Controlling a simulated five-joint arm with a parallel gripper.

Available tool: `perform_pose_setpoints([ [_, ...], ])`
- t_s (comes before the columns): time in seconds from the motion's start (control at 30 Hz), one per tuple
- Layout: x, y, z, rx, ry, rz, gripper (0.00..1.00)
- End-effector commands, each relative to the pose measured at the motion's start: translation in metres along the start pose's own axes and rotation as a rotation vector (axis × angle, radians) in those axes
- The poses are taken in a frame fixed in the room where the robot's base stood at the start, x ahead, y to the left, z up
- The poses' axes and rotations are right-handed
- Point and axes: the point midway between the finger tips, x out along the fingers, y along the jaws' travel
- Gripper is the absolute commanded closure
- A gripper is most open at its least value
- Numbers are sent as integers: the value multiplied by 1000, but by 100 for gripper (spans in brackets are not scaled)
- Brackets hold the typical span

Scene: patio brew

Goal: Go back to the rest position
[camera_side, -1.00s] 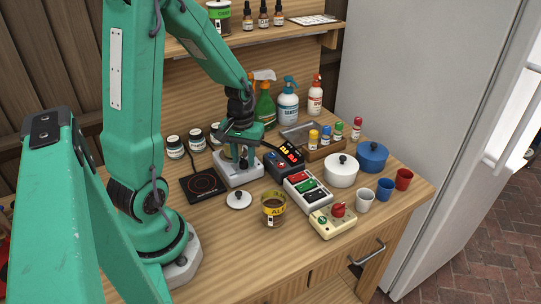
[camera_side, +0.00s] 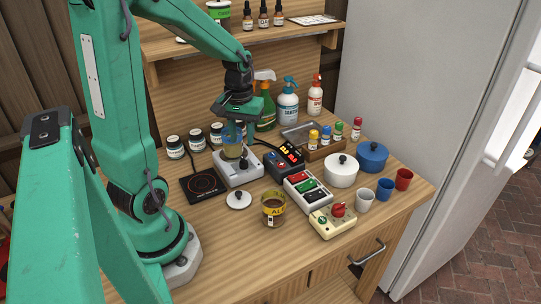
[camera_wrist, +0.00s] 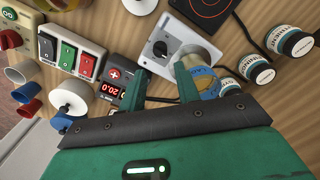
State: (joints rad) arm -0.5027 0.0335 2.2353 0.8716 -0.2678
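My gripper (camera_side: 240,128) is raised over the grey-white plate device with a black knob (camera_side: 226,174) on the wooden bench. In the wrist view its two green fingers (camera_wrist: 160,84) stand apart with nothing held between them. A clear beaker with a blue upper part and yellowish contents (camera_side: 231,151) stands on the device, partly behind my gripper. In the wrist view a finger covers part of the beaker.
A black hot plate (camera_side: 203,185), several jars (camera_side: 196,139), a white lid (camera_side: 239,200) and a glass jar (camera_side: 272,211) stand nearby. Spray bottles (camera_side: 288,106) stand behind. A shelf (camera_side: 205,48) runs along the back. Pots (camera_side: 341,173) and cups are at right.

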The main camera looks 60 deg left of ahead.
Motion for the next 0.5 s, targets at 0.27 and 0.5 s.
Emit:
perform_pose_setpoints([
  [0.27, -4, 4, 3, 18, 12, 3, 68],
  [0.5, -27, 21, 18, 120, 76, 23, 68],
])
